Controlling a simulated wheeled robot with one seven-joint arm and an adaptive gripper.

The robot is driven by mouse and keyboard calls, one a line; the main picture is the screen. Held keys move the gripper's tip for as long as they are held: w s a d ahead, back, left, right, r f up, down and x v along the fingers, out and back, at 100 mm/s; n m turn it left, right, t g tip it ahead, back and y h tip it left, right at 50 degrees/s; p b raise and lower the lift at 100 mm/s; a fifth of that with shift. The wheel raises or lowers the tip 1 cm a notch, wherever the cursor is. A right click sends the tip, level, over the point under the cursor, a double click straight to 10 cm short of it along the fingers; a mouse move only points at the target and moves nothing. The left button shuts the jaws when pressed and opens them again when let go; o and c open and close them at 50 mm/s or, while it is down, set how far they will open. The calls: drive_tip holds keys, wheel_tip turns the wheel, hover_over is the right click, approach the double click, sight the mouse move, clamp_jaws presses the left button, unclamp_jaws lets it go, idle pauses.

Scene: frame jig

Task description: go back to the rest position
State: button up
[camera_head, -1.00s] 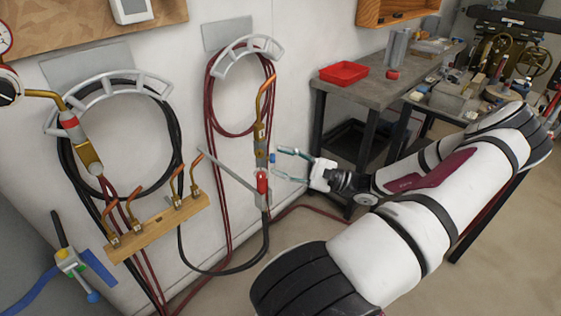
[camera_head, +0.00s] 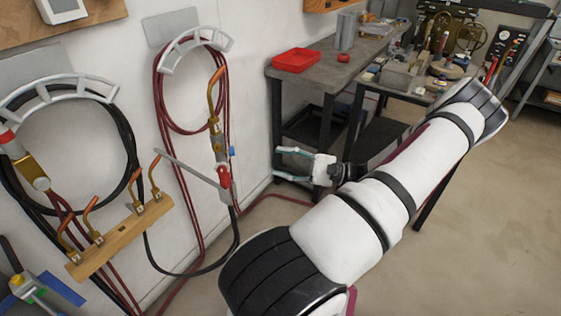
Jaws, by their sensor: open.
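My gripper (camera_head: 276,162) is open and empty, with its two fingers apart and pointing left. It stands to the right of a brass torch (camera_head: 217,140) with a copper tube, a blue knob and a red part, which is upright by the wall at a grey bar (camera_head: 187,168). A clear gap shows between the fingertips and the torch in the picture. My arm reaches across the right half of the view.
A grey workbench (camera_head: 345,70) with a red tray (camera_head: 296,60) stands behind my gripper. Hoses hang on wall hooks (camera_head: 195,42) at left. A wooden rack (camera_head: 122,235) holds several copper tips. Open floor (camera_head: 460,240) lies at right.

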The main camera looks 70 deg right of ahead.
idle(0.3)
drive_tip(key=w+a+r+n+g+y+p, duration=0.1)
drive_tip(key=w+a+r+n+g, duration=0.25)
drive_tip(key=a+g, duration=0.25)
drive_tip(key=w+a+r+n+g+y, duration=0.25)
drive_tip(key=w+a+n+g, duration=0.2)
drive_tip(key=a, duration=0.25)
drive_tip(key=w+a+r+n+g+p, duration=0.1)
drive_tip(key=w+a+r+n+g, duration=0.25)
drive_tip(key=a+g, duration=0.3)
drive_tip(key=s+a+r+n+h+p, duration=0.1)
drive_tip(key=s+a+r+n+h, duration=0.3)
drive_tip(key=a+r+n, duration=0.2)
drive_tip(key=s+a+r+n+t+h+p, duration=0.1)
drive_tip(key=s+a+r+n+h, duration=0.3)
drive_tip(key=a+r, duration=0.6)
drive_tip(key=shift+a+r+n+t+h, duration=0.2)
drive_tip(key=shift+a+n+t+h, duration=0.1)
drive_tip(key=shift+a+n+h, duration=0.65)
drive_tip(key=shift+a, duration=0.1)
